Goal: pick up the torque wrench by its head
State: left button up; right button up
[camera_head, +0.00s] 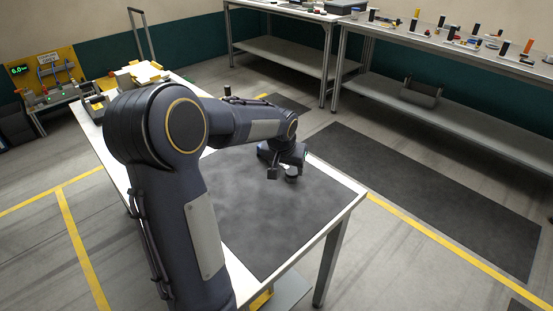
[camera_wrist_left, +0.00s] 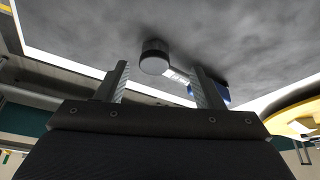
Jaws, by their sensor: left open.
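The torque wrench shows in the left wrist view with a dark round head (camera_wrist_left: 154,58), a short pale shaft (camera_wrist_left: 177,76) and a blue handle (camera_wrist_left: 222,93). It lies on the dark mat of the table. In the head view a small dark round piece, which looks like its head (camera_head: 291,174), shows by my left gripper (camera_head: 284,168). My left gripper is open and low over the mat. In the left wrist view its fingers (camera_wrist_left: 161,72) stand either side of the head in the picture, and the right finger partly hides the shaft and handle. Contact cannot be told. My right gripper is not in view.
The dark mat (camera_head: 260,220) is otherwise clear where it shows. A small dark cylinder (camera_head: 227,91) stands past my left arm. Yellow and white items (camera_head: 138,75) sit at the table's far left. Benches with small parts (camera_head: 460,40) stand at the back right.

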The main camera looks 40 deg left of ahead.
aim_at(291, 173)
pick_arm(q)
jog(key=x, duration=0.5)
jog(key=shift+w+d, duration=0.2)
jog(key=shift+w, duration=0.15)
jog(key=c, duration=1.2)
